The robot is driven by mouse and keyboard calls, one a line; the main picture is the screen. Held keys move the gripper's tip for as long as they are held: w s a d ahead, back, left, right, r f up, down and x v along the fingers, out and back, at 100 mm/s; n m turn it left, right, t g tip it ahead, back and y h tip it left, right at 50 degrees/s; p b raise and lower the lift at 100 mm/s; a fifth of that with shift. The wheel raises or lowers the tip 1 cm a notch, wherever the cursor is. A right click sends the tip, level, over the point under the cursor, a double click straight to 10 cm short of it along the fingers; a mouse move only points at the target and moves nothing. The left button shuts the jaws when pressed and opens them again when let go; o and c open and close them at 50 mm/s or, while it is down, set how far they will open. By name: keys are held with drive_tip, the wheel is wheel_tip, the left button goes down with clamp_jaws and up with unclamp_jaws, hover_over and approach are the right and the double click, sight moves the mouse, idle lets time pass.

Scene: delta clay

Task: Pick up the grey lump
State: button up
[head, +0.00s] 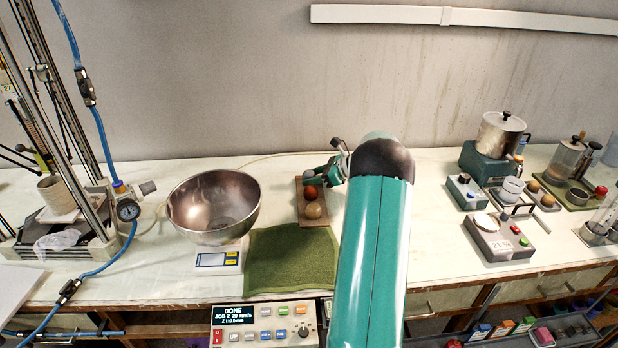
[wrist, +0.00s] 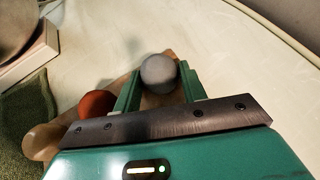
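The grey lump (wrist: 158,73) is a round ball. In the wrist view it sits between the two green fingers of my gripper (wrist: 160,78), one finger close on each side. I cannot tell whether the fingers touch it or stand slightly apart. In the head view the grey lump (head: 308,173) shows at the far end of a brown board (head: 300,220), with my gripper (head: 322,173) right at it, coming from the right. The lump appears to be at the board, not clearly raised. Its underside is hidden.
A red lump (head: 310,192) and a tan lump (head: 313,210) sit on the same board, close by. A metal bowl (head: 215,205) on a scale (head: 218,260) and a green cloth (head: 290,260) are nearby. Small equipment (head: 500,238) stands at the right.

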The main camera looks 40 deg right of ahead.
sight(314, 175)
drive_tip(key=c, duration=0.3)
drive_tip(key=shift+r, duration=0.15)
drive_tip(key=shift+r, duration=0.3)
drive_tip(key=r, duration=0.3)
drive_tip(key=shift+s+a, duration=0.2)
drive_tip(key=s+a+r, duration=0.9)
drive_tip(key=s, duration=0.1)
drive_tip(key=shift+a, duration=0.15)
